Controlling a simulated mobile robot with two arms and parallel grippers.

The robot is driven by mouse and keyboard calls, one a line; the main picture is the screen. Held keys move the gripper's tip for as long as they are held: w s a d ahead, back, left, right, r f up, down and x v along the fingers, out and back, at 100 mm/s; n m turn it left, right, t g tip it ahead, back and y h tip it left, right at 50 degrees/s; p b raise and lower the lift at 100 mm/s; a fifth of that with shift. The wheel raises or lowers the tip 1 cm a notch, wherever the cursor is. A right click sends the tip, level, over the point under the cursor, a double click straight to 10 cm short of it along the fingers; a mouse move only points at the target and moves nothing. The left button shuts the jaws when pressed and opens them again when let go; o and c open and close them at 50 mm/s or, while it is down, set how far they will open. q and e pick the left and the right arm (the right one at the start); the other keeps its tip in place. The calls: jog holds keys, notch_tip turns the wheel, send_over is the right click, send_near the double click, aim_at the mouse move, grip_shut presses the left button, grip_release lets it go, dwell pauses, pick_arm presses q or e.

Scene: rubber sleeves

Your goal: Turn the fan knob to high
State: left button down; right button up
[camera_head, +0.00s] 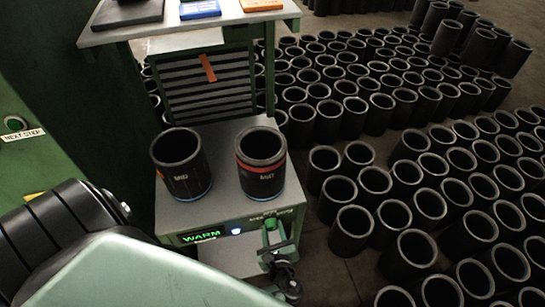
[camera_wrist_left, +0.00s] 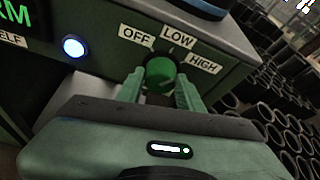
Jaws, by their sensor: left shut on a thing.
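The green round fan knob (camera_wrist_left: 160,73) is on the front of a green-grey cabinet in the left wrist view. Labels OFF (camera_wrist_left: 137,34), LOW (camera_wrist_left: 178,37) and HIGH (camera_wrist_left: 203,63) fan around it from left to right. I cannot make out clearly which label it points at. My left gripper (camera_wrist_left: 160,92) is shut on the knob, one finger on each side. In the head view my left gripper (camera_head: 270,234) is at the cabinet's front face, and the knob is mostly hidden there. My right gripper is not in view.
A lit WARM sign (camera_head: 201,237) and a round lit button (camera_wrist_left: 73,46) are left of the knob. Many black sleeves (camera_head: 415,247) crowd the floor at right.

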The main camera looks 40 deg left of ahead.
pick_arm(q)
jog(key=shift+m+g+y+p, duration=0.4)
jog(key=shift+m+p, duration=0.2)
jog(key=shift+m, duration=0.3)
jog(key=c, duration=0.9)
grip_release()
jog(key=shift+w, duration=0.1)
jog(key=v, duration=0.7)
jog(key=shift+s+d+r+b, duration=0.2)
jog(key=shift+d+b, duration=0.1)
